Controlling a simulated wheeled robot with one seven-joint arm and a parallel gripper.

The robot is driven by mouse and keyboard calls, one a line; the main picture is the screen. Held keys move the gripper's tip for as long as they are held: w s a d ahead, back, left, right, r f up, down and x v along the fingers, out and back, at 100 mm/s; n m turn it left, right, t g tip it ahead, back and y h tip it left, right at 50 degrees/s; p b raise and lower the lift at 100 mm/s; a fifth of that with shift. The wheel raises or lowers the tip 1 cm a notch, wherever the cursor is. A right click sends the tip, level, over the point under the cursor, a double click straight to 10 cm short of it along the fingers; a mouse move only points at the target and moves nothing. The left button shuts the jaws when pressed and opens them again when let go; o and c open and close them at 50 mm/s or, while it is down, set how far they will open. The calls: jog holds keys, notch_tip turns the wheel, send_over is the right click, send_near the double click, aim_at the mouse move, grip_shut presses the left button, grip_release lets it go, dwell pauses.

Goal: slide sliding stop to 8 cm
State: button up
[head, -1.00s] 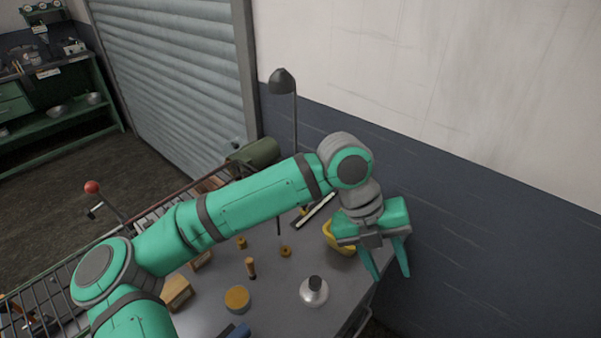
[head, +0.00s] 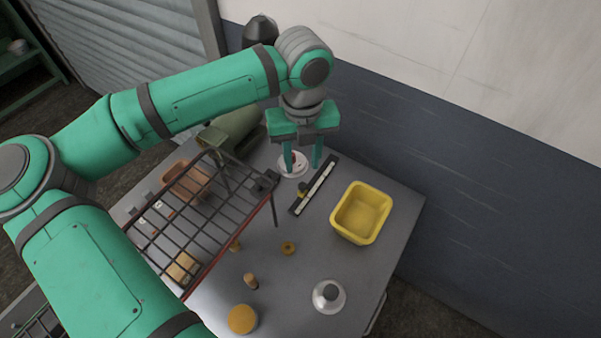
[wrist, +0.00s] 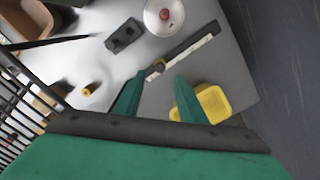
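A dark rail (head: 322,177) with a white scale strip lies on the grey table, beside the yellow bin. The scale's marks are too small to read.
A yellow bin (head: 361,213) stands right of the rail. A white disc with a red knob (wrist: 164,14) lies near the rail's far end. A wire rack (head: 205,220) stands to the left. A silver-white round object (head: 328,296) sits at the front.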

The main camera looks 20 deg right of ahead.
aim_at(302, 184)
notch_tip(302, 184, down, 7)
jog(key=shift+d+r, duration=0.1)
jog(key=shift+r, duration=0.05)
jog(key=shift+s+f, duration=0.1)
jog(key=shift+f, duration=0.35)
grip_shut()
